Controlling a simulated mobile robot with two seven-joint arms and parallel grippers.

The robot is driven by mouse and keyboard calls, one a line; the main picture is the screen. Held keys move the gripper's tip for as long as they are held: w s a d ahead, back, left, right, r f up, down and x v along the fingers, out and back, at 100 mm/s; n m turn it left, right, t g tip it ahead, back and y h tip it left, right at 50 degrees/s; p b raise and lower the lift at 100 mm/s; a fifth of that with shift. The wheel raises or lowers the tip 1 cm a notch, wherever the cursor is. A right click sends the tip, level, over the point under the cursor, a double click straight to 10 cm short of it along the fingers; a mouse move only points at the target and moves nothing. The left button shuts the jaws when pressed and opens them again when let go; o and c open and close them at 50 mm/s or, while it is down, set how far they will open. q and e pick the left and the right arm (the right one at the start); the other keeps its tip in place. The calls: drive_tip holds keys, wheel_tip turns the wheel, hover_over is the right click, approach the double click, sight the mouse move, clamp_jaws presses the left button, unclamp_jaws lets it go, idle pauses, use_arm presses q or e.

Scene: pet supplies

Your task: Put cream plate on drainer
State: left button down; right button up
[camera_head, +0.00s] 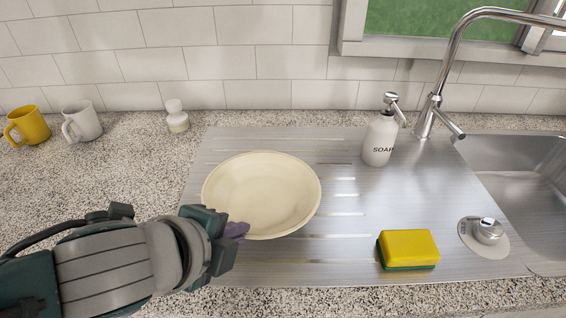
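The cream plate (262,192) is round and shallow. It is over the left part of the ribbed steel drainer (335,225), face up and roughly level. I cannot tell whether it rests on the metal or is slightly above it. My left gripper (237,231) comes in from the lower left, with its purple fingertip at the plate's lower-left rim. The wrist and the plate's edge hide the rest of the fingers, so their opening and grip do not show. My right gripper is not in view.
A soap bottle (380,137) stands at the drainer's back and a yellow-green sponge (408,248) lies at its front. The faucet (440,80) and sink basin (525,185) are right. A yellow mug (30,125), white mug (83,122) and small white bottle (176,117) stand back left.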

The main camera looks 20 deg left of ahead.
use_arm(q)
wheel_tip(320, 180, down, 5)
drive_tip(key=shift+w+b, duration=0.1)
drive_tip(key=shift+b, duration=0.75)
drive_tip(key=c, duration=1.1)
unclamp_jaws()
drive_tip(key=shift+o, duration=0.2)
